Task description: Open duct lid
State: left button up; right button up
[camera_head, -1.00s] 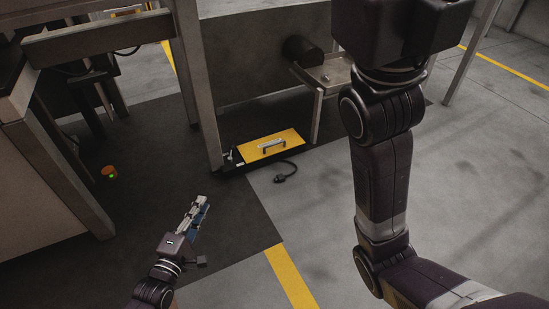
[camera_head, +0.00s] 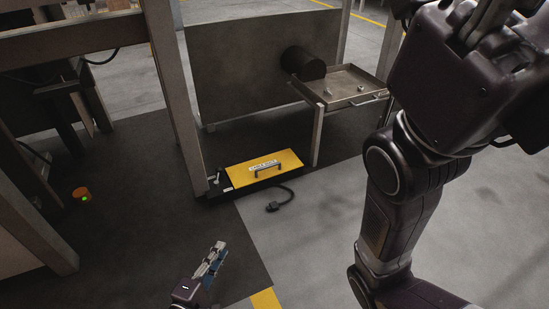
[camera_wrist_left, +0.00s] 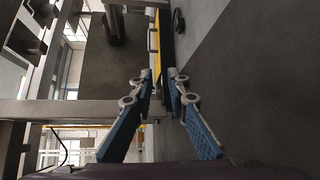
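The yellow duct lid (camera_head: 240,174) lies shut on a low dark duct on the floor, with a label and a dark bar handle (camera_head: 270,168) on top. My left gripper (camera_head: 217,250) is below and left of the lid in the head view, apart from it. In the left wrist view its two blue-padded fingers (camera_wrist_left: 160,74) are spread with nothing between them. The lid's yellow edge (camera_wrist_left: 153,40) shows beyond the fingertips, seen almost edge-on. My right gripper (camera_head: 487,22) is at the upper right, partly cut off by the frame; its opening is unclear.
A metal tray (camera_head: 345,84) juts out behind. An orange object (camera_head: 81,194) sits at left. Floor in front is clear.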

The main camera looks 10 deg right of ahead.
aim_at(241, 175)
jog(key=i+l, duration=0.75)
jog(key=i, duration=0.2)
